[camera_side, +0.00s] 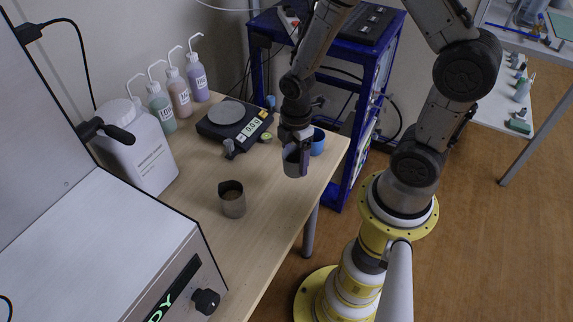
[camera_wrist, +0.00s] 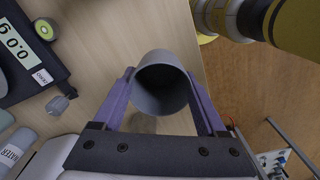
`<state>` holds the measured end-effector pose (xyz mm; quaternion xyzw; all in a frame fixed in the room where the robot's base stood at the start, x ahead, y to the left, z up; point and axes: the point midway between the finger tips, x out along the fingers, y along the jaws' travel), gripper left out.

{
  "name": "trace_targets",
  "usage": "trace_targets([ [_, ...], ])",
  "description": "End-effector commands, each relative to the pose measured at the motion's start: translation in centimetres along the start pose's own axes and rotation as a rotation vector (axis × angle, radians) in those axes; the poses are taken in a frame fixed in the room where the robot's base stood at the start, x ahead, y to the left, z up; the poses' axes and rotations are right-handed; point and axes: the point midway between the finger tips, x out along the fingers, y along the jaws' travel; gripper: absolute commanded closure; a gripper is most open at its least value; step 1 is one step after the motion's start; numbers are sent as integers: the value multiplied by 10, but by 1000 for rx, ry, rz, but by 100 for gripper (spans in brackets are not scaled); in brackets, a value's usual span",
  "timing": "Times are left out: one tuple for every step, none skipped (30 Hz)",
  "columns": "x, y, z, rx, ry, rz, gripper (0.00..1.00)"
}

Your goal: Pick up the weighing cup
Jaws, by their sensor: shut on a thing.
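A grey, open-topped weighing cup (camera_side: 294,163) is between the fingers of my gripper (camera_side: 299,142), near the right edge of the wooden table. In the wrist view, the cup (camera_wrist: 163,90) is upright with its mouth towards the camera and looks empty inside. The purple-grey fingers of my gripper (camera_wrist: 165,98) press on both sides of it. The cup appears to be off the table, but its height is hard to judge.
A white canister (camera_side: 138,150), several bottles and the large machine (camera_side: 110,250) line the left side.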

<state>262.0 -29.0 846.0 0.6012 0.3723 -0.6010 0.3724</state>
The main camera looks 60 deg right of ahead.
Motion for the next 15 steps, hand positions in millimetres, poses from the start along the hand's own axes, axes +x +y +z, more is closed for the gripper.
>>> trace_targets([
  [-13,-9,3,0,2,7,70],
  [-20,-13,5,0,3,8,70],
  [-28,-20,7,0,3,7,70],
  [-32,-26,10,0,2,6,70],
  [-34,-34,12,0,1,4,70],
  [-38,-43,16,0,1,3,70],
  [-40,-49,18,0,1,4,70],
  [-43,-55,20,0,1,4,70],
  [-46,-62,23,0,1,4,70],
  [-49,-67,25,0,1,4,70],
  [-51,-72,26,0,1,4,70],
  [-54,-77,28,0,1,4,70],
  [-56,-82,30,0,1,4,70],
  [-57,-85,31,0,1,3,70],
  [-59,-90,33,0,1,3,70],
])
